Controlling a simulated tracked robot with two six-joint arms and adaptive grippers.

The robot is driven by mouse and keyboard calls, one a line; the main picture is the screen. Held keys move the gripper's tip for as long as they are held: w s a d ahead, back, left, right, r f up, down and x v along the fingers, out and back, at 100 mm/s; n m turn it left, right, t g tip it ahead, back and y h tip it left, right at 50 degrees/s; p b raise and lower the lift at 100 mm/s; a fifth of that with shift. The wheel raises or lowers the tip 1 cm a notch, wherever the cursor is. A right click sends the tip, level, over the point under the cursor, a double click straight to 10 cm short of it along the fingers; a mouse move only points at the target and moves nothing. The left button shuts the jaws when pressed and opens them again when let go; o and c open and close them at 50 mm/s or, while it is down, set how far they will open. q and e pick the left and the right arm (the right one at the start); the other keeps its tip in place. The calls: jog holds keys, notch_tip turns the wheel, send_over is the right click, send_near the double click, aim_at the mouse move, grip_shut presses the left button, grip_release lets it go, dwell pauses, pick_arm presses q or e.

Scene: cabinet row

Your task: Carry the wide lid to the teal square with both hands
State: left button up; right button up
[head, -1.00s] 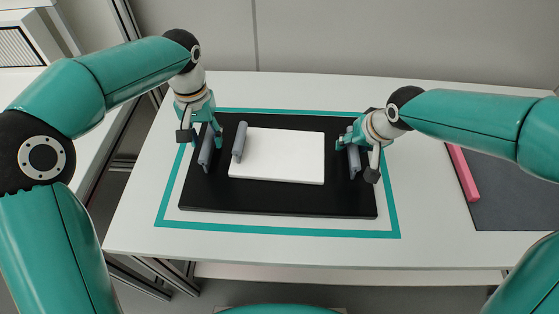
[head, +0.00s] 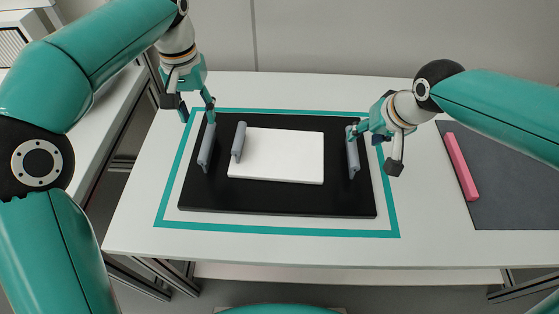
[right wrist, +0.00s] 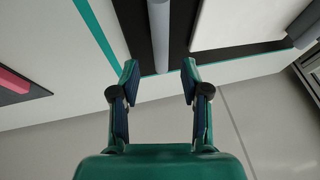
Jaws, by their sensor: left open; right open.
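The wide lid (head: 280,201) is a flat black board lying inside the teal square (head: 277,231), an outline on the white table. It has a grey handle (head: 207,148) at its left end and another (head: 353,157) at its right end. My left gripper (head: 196,112) is open and empty, above and behind the left handle. My right gripper (head: 374,150) is open, just right of the right handle and apart from it. In the right wrist view, the right handle (right wrist: 160,38) shows beyond the open fingers (right wrist: 160,72).
A white board (head: 285,158) with one grey handle (head: 238,142) at its left lies on the black lid. The white table (head: 145,215) is clear around the outline.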

jog(key=shift+v, duration=2.15)
